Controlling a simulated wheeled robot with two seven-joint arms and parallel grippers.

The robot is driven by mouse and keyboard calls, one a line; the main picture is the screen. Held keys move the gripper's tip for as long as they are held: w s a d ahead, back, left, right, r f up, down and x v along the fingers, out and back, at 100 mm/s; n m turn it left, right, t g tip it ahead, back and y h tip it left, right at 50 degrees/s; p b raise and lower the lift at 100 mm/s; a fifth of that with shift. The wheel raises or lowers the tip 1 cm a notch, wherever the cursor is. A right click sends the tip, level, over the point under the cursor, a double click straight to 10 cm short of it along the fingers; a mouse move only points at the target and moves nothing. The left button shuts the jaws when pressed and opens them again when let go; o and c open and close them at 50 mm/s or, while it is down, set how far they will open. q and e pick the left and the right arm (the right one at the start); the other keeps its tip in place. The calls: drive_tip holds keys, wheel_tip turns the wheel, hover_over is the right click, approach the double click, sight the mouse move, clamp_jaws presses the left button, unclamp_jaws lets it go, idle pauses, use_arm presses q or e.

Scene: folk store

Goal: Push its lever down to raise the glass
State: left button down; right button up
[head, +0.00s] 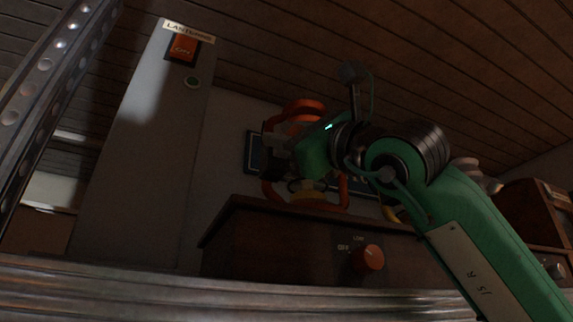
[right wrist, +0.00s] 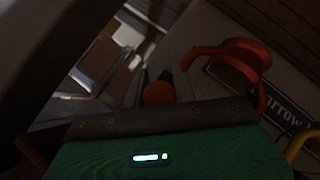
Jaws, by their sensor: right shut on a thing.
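The orange lantern (head: 345,192) stands on a dark wooden box, with its orange top and wire guard showing behind my right gripper. In the right wrist view, its orange top and guard (right wrist: 247,60) are at the upper right. My right gripper (head: 277,150) is at the lantern's left side, shut on a small part there that I take to be its lever. A round orange knob (right wrist: 158,93) shows just beyond the gripper in the right wrist view. The gripper and wrist hide most of the glass, and I cannot tell its height. My left gripper is out of view.
The wooden box (head: 290,248) has an orange dial (head: 368,258) on its front. A grey panel (head: 150,150) with a lit orange ON switch (head: 184,47) stands left. A dark sign (head: 255,152) is behind the lantern. A metal edge runs along the bottom.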

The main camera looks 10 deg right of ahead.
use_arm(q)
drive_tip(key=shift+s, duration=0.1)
use_arm(e)
drive_tip(key=o, duration=1)
drive_tip(key=shift+s+d+f+b, duration=0.25)
drive_tip(key=shift+d+f+b, duration=0.05)
drive_tip(key=shift+f+b, duration=0.05)
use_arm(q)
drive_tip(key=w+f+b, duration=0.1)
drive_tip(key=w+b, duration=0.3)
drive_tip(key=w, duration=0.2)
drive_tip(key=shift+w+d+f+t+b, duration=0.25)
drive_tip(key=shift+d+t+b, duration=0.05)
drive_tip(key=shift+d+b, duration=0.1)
use_arm(e)
drive_tip(key=shift+v, duration=6.4)
drive_tip(key=shift+s+a, duration=0.1)
